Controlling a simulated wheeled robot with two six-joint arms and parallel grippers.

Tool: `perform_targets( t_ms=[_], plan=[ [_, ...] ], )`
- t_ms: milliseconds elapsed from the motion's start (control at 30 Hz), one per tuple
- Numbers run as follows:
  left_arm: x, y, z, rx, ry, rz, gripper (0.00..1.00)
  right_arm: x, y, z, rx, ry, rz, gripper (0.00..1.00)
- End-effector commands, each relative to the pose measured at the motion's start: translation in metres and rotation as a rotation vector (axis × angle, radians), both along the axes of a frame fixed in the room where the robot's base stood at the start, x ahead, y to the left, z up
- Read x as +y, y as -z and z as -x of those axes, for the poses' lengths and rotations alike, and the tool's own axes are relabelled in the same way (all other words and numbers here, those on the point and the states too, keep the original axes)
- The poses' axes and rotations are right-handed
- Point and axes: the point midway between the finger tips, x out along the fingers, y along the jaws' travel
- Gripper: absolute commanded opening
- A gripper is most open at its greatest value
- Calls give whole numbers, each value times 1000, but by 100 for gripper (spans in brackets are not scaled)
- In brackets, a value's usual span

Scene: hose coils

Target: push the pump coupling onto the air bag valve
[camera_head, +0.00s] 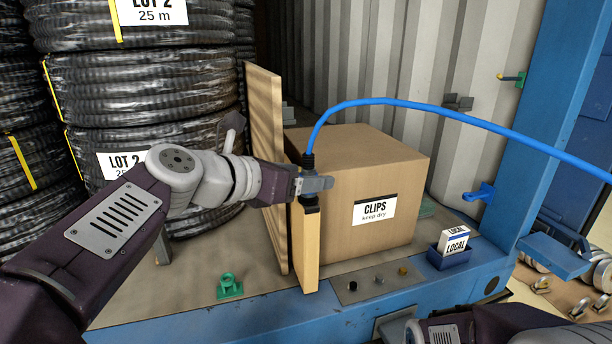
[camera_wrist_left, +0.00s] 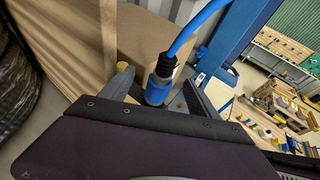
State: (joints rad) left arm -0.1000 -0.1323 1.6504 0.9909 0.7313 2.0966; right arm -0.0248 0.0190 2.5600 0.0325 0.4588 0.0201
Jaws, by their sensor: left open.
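The pump coupling (camera_wrist_left: 158,88) is blue with a black ribbed sleeve, and a blue hose (camera_head: 420,105) runs from it. In the left wrist view it sits between the spread fingers of my left gripper (camera_wrist_left: 158,94). In the head view my left gripper (camera_head: 314,184) is open around the coupling, and its black sleeve (camera_head: 308,161) shows above the fingers. A dark piece shows just below the fingers, over a wooden post. I cannot make out the air bag valve or tell whether the coupling touches it. The fingers of my right gripper are not in view.
A tan upright panel (camera_head: 264,130) stands between black hose coils (camera_head: 150,90) and a cardboard CLIPS box (camera_head: 385,165). The wooden post (camera_head: 305,255) stands in front of the box. A small LOCAL box (camera_head: 453,243) and a green fitting (camera_head: 229,287) sit near the front edge.

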Motion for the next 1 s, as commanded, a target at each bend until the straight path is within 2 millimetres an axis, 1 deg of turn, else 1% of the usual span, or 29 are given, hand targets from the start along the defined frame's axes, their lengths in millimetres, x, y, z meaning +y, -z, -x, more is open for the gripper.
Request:
perform_targets(
  t_ms=[1000],
  plan=[
    [20,-10,21,0,-2,-1,70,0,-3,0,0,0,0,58]
  ],
)
